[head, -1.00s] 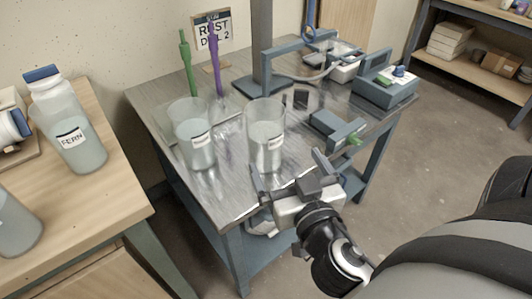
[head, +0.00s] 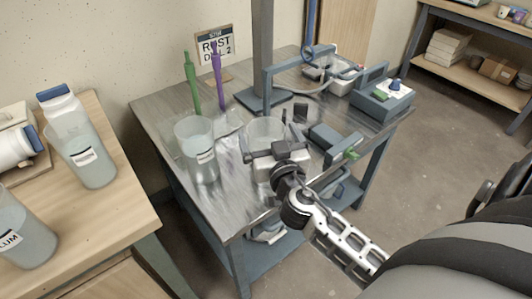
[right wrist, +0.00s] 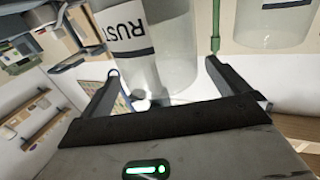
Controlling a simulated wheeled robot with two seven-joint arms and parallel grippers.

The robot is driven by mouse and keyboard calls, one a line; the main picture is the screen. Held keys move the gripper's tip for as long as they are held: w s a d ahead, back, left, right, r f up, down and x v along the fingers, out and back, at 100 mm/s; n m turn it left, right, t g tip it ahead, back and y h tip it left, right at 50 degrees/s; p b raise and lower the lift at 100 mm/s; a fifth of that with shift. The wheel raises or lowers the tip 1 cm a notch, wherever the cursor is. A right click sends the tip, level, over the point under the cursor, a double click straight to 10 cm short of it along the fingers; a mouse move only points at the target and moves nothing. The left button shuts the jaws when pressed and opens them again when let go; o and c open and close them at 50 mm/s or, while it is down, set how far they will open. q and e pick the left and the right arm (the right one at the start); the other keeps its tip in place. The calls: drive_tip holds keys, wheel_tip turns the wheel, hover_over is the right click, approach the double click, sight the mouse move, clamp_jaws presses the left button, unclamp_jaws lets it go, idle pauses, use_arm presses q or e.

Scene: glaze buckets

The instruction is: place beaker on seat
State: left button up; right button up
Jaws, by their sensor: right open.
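A clear beaker (head: 266,129) stands on the metal-topped bench, and my right gripper (head: 279,151) is in front of it, hiding its lower part. In the right wrist view this beaker (right wrist: 172,35) carries a label reading RUST and lies ahead, between the open fingers of my right gripper (right wrist: 162,68). I cannot tell whether the fingers reach around it. A second filled beaker (head: 200,160) stands to its left; a vessel also shows at the upper right of the wrist view (right wrist: 265,25). I cannot clearly pick out the seat. My left gripper is not in view.
A green (head: 191,80) and a purple tool (head: 217,78) stand upright at the back left. A blue block (head: 335,140) sits to the right.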

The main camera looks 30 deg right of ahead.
drive_tip(key=shift+x, duration=1.2)
drive_tip(key=shift+w, duration=0.15)
drive_tip(key=c, duration=1.8)
drive_tip(key=shift+r, duration=0.15)
drive_tip(key=c, duration=0.3)
